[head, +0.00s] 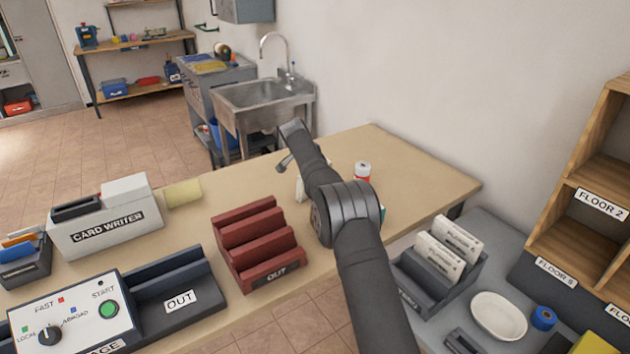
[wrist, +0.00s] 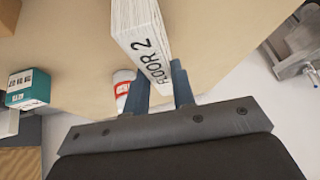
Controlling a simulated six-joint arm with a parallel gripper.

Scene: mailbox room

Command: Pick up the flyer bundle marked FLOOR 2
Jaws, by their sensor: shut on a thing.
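The flyer bundle marked FLOOR 2 (wrist: 142,32) is a white stack of paper edges with black lettering in the wrist view. My gripper (wrist: 162,88) is shut on its lower end, one finger on each side. In the head view my arm hides most of the gripper. A white sliver (head: 300,188) left of the arm appears to be the bundle, over or on the tan table. I cannot tell whether it touches the tabletop.
A red-and-white can (head: 362,172) and a teal box (wrist: 28,90) are near the bundle. A red OUT rack (head: 258,245) stands left of my arm. A dark rack (head: 440,270) with white bundles, an oval dish (head: 498,316) and wooden FLOOR shelves (head: 590,215) are right. The far tabletop is clear.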

